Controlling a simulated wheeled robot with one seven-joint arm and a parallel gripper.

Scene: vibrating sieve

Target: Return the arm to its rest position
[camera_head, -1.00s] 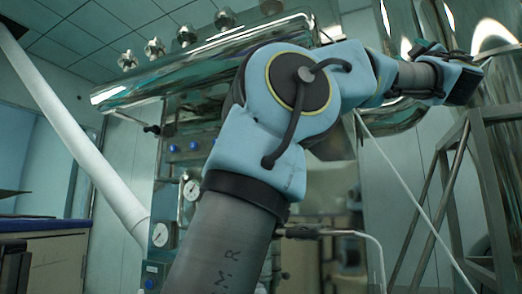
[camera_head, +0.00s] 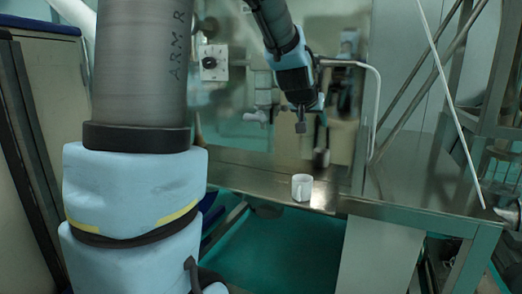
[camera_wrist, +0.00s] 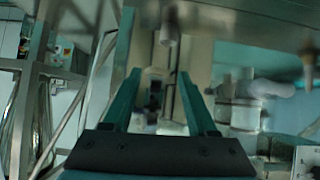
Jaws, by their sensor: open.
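In the head view my arm fills the left side, and its far part comes down from the top middle. My gripper (camera_head: 300,126) points downward above the metal table (camera_head: 400,195), with a clear gap to the table. In the wrist view its two teal fingers (camera_wrist: 157,75) stand apart, with nothing seen held between them.
A white cup (camera_head: 302,187) stands upright on the table below my gripper. A bent metal pipe (camera_head: 376,95) rises right of the gripper. A metal frame with slanted bars (camera_head: 430,75) stands at the right. Valves and fittings (camera_head: 258,116) are close behind.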

